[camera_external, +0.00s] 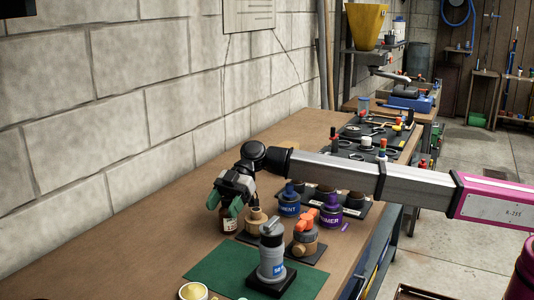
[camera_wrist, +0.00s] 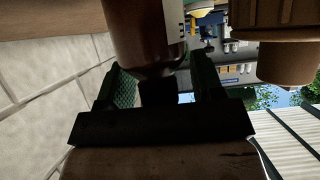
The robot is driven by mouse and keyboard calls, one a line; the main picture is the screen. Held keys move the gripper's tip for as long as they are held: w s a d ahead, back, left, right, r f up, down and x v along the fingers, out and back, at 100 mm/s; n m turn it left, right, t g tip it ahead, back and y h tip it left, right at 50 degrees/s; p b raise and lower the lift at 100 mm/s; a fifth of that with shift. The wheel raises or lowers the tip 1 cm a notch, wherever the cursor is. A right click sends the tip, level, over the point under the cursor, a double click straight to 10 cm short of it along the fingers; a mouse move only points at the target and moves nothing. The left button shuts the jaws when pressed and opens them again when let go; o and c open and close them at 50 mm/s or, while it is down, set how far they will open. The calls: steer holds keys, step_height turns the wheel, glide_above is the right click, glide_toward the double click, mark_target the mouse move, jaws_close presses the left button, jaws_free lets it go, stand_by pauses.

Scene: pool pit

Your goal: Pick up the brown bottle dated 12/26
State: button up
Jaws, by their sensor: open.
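A small brown bottle (camera_external: 229,224) with a pale label stands upright on the bench near the wall; its upper part is hidden by my gripper. The print on the label is too small to read, so I cannot confirm the date. My gripper (camera_external: 226,204) is open above and around the bottle's top, with its green-padded fingers pointing down. In the wrist view the brown bottle (camera_wrist: 147,38) fills the space ahead, its dark cap end (camera_wrist: 157,92) between the two open fingers. I cannot tell whether the fingers touch it.
A tan wooden-looking jar (camera_external: 257,222) stands just right of the bottle. Blue (camera_external: 289,203) and purple (camera_external: 331,212) jars stand farther right. The block wall (camera_external: 80,190) is close on the left.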

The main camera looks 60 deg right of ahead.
steer(key=c, duration=1.1)
steer(key=shift+o, duration=0.2)
